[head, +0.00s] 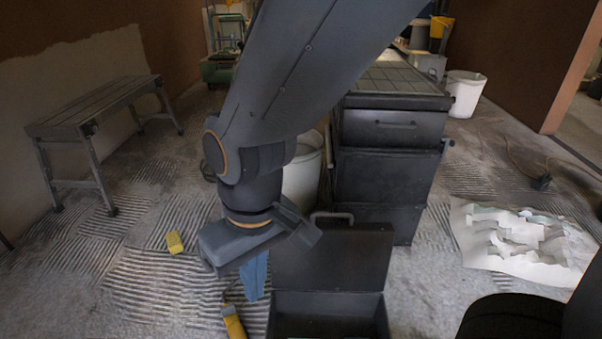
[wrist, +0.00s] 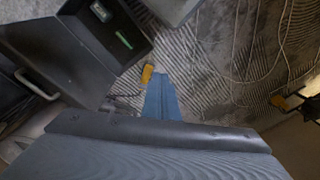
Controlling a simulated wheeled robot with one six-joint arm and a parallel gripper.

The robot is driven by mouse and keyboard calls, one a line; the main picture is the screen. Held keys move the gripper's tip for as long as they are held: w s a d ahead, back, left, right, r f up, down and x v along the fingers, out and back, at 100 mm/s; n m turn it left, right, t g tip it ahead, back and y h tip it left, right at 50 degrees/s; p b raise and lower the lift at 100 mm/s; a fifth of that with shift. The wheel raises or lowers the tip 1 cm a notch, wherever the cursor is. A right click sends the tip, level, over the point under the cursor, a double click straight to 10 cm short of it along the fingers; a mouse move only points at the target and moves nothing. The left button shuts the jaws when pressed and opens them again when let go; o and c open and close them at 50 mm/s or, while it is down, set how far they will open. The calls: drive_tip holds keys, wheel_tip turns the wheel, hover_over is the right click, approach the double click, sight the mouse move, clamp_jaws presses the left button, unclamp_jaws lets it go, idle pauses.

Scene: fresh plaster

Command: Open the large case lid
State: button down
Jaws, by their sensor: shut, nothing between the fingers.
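The large case is a dark box low on the floor in front of me. In the head view its open body (head: 330,314) is at the bottom, and its lid (head: 335,258) stands raised behind the opening, with a handle (head: 332,216) on its top edge. My gripper (head: 254,292), with blue fingers, is shut and empty, pointing down just left of the case, apart from the lid. In the wrist view the fingers (wrist: 161,84) show at the centre. The lid (wrist: 58,48) is at the left, and the case's dark inside (wrist: 108,20) holds a small green item.
A yellow-handled tool (head: 233,322) lies beside the case, and a yellow block (head: 174,242) further left. A dark drawer chest (head: 385,170) and a white bucket (head: 300,182) stand behind. A bench (head: 95,112) is at left, a rubble-covered sheet (head: 475,238) at right. Floor at left is mostly clear.

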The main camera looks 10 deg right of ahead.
drive_tip(key=w+d+r+m+t+y+p, duration=0.1)
drive_tip(key=w+m+p, duration=0.1)
drive_tip(key=w+p, duration=0.6)
drive_tip(key=w+r+m+t+p, duration=0.1)
drive_tip(key=w+r+m+p, duration=0.2)
drive_tip(key=w, duration=0.9)
drive_tip(key=m+t+h+p, duration=0.2)
drive_tip(key=m+h+p, duration=0.1)
drive_tip(key=m, duration=0.1)
hover_over(328, 221)
drive_tip(key=shift+w+f, duration=0.1)
drive_tip(key=shift+f, duration=8.25)
drive_tip(key=shift+d+b, duration=0.15)
drive_tip(key=shift+b, duration=0.2)
